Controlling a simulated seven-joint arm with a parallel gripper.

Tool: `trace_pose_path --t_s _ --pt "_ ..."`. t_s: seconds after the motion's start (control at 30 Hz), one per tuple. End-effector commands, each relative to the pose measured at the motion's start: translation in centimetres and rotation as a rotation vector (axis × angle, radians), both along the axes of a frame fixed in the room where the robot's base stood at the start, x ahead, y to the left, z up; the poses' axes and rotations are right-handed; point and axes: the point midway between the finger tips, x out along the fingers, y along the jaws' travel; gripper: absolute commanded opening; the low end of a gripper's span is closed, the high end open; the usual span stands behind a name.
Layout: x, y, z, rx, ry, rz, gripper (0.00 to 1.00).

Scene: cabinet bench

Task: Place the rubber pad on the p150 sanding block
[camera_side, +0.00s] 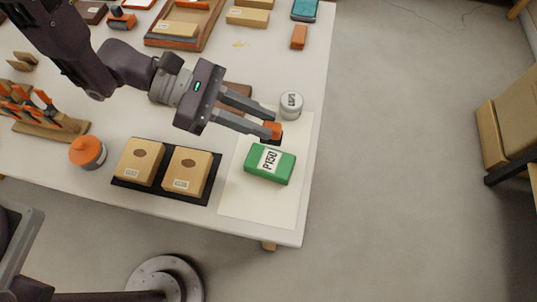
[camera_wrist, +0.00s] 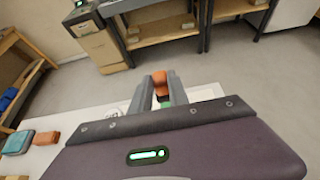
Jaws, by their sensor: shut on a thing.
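The green P150 sanding block (camera_side: 282,170) lies on a pale sheet near the table's right front corner, its white label up. My gripper (camera_side: 268,131) is shut on a small orange piece with a dark underside, which I take as the rubber pad (camera_side: 271,126). The pad is just beyond the block's far edge in the side view; its exact height and any contact with the block cannot be told. In the wrist view the orange pad (camera_wrist: 160,82) sits between my fingertips (camera_wrist: 160,92), with a bit of the green block (camera_wrist: 166,101) below it.
Two tan labelled blocks (camera_side: 187,172) lie on a black mat (camera_side: 160,191) left of the sheet (camera_side: 262,205). An orange-topped jar (camera_side: 87,152) stands further left. The sheet's front part is clear.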

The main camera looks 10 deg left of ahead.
Motion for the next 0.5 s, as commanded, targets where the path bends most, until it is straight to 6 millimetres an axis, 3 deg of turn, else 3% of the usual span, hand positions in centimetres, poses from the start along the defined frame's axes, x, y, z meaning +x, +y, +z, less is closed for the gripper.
trace_pose_path --t_s 0.13,0.4,0.5 --pt "-0.1 0.0 -3.7 0.003 0.004 -0.001 0.00" --pt "-0.1 0.0 -8.7 0.002 0.003 -0.001 0.00" --pt "0.0 0.0 -9.6 0.000 0.001 0.000 0.00"
